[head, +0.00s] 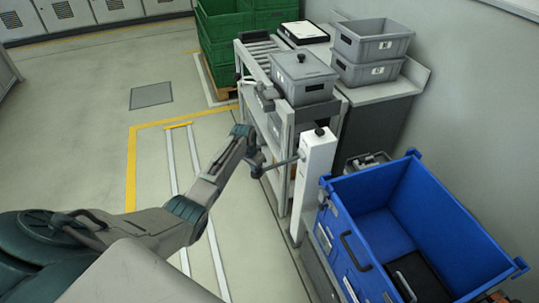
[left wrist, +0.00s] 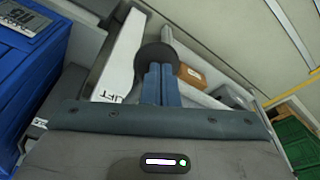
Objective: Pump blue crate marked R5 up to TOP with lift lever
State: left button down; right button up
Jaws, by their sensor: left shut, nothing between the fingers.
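The blue crate (head: 352,202) stands at the right in the head view, open at the top with a black item inside. In the left wrist view its blue side (left wrist: 22,75) carries a label that seems to read R5, upside down. The white lift post (head: 318,158) stands left of it, marked LIFT in the left wrist view (left wrist: 122,62). The lift lever (head: 284,162) sticks out left from the post, sloping slightly down to a dark round knob (left wrist: 150,57). My left gripper (head: 256,156) is shut and empty at the knob; I cannot tell whether it touches. My right gripper is out of view.
A roller stand (head: 262,57) behind the post holds a lidded grey bin (head: 303,77). Grey bins (head: 372,42) stand on a bench beside the wall. Green crates (head: 222,42) are stacked at the back. The floor at left is open, with yellow and white lines.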

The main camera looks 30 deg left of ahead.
pick_arm(q)
notch_tip(320, 180, up, 10)
jog(key=p, duration=1)
jog(key=shift+w+d+r, duration=0.15)
jog(key=shift+w+d, duration=0.2)
jog(key=shift+w, duration=0.05)
jog(key=shift+s+a+f+b, duration=0.1)
jog(key=shift+f+b, duration=0.25)
jog(key=shift+f, duration=0.5)
jog(key=shift+s+a+f+b, duration=0.1)
jog(key=shift+f+b, duration=0.25)
jog(key=shift+f, duration=0.5)
jog(key=shift+s+a+f+b, duration=0.15)
jog(key=shift+f+b, duration=0.3)
jog(key=shift+f, duration=0.5)
